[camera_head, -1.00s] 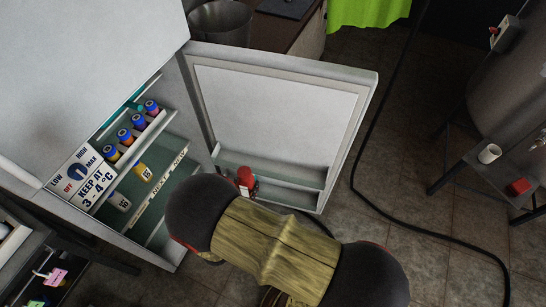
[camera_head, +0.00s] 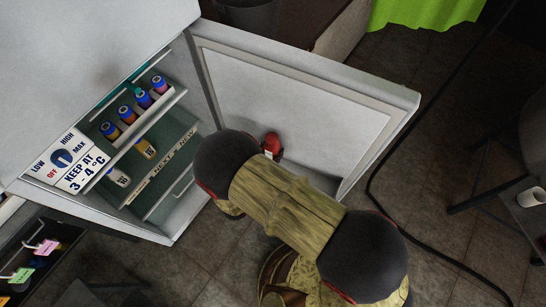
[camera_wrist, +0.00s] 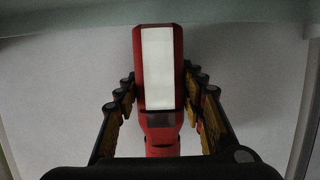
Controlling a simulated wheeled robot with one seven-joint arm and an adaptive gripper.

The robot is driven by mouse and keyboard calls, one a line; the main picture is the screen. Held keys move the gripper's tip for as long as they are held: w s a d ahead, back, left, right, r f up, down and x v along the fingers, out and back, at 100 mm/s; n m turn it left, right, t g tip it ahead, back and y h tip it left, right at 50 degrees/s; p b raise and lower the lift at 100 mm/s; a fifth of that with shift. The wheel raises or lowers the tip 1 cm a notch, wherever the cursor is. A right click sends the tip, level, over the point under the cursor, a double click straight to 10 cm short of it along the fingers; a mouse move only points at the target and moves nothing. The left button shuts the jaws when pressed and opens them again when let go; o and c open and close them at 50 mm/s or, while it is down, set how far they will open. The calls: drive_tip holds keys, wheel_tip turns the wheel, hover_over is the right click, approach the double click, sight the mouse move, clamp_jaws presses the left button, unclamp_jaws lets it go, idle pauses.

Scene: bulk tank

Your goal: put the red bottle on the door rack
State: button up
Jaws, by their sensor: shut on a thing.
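The red bottle (camera_head: 271,147) shows in the head view in front of the open fridge door's inner panel, just beyond my arm. In the wrist view the bottle (camera_wrist: 137,75) has a broad white label and stands between my gripper's (camera_wrist: 159,85) two fingers, which are shut on it. The door rack (camera_head: 325,181) is mostly hidden by my arm in the head view. In the wrist view a pale green strip, likely the rack (camera_wrist: 65,22), crosses the top behind one end of the bottle. I cannot tell whether they touch.
The open fridge door (camera_head: 405,98) stands to the right of the fridge interior. Inside, several blue-capped bottles (camera_head: 127,115) stand on the upper shelf, with two more bottles below. A black hose (camera_head: 385,205) lies on the floor at the right.

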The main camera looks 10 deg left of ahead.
drive_tip(key=shift+f+b, duration=0.75)
drive_tip(key=shift+f, duration=1.4)
drive_tip(key=shift+f, duration=0.2)
drive_tip(key=o, duration=1.4)
drive_tip(key=shift+c, duration=0.2)
drive_tip(key=shift+r, duration=0.1)
drive_tip(key=shift+s+a+r, duration=0.1)
drive_tip(key=shift+s+r, duration=0.05)
drive_tip(key=shift+s, duration=0.1)
drive_tip(key=p+v, duration=0.3)
drive_tip(key=v, duration=0.8)
drive_tip(key=shift+s, duration=0.3)
